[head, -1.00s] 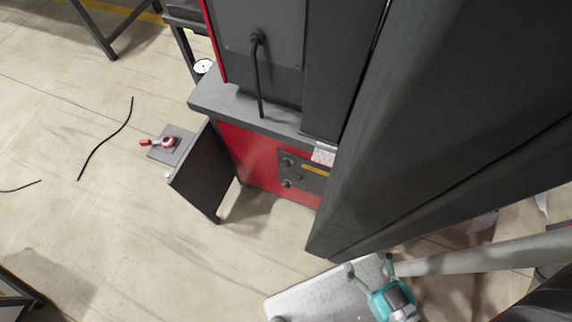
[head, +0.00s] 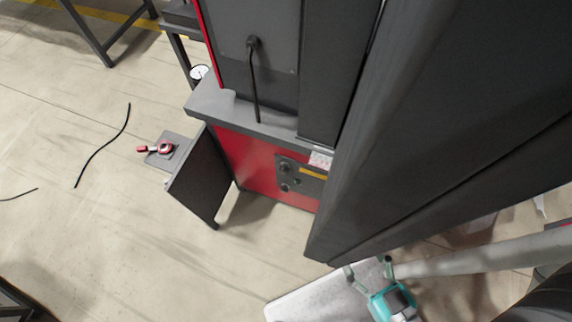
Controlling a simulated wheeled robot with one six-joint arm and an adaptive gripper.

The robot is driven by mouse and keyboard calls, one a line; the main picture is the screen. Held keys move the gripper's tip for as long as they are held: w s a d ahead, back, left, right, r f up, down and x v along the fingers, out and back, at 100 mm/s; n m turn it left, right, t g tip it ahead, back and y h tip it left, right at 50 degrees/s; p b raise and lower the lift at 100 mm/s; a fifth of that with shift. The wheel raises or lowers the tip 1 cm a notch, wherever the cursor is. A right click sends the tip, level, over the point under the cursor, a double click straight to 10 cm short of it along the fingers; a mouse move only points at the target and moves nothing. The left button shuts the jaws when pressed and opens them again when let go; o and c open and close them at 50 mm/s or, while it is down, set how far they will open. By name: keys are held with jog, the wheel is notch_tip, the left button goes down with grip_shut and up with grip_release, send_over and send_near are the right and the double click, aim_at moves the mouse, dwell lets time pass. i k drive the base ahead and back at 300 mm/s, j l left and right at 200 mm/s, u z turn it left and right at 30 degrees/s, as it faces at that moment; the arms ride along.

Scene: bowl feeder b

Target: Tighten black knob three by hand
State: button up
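Dark round knobs sit on a dark panel (head: 308,189) set in the red front of the machine cabinet (head: 258,165). One knob (head: 284,167) is at the panel's upper left and another (head: 285,187) is lower left. A smaller one (head: 297,181) lies between them. I cannot tell which is knob three, and no numbers are readable. The panel's right end is hidden behind the big dark grey column in front. My gripper (head: 368,268), with a teal body, is low in the picture, right of and apart from the panel. Its fingers are spread with nothing between them.
An open dark door (head: 200,176) juts out left of the panel. A grey plate with a red-handled part (head: 158,148) lies behind it on the floor. A black cable (head: 105,144) lies further left. A pale board (head: 315,299) is beside my gripper. Open floor lies at lower left.

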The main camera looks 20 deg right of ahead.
aim_at(284, 169)
jog(key=j+u, duration=0.4)
jog(key=i+j+u, duration=0.1)
jog(key=j+u, duration=0.25)
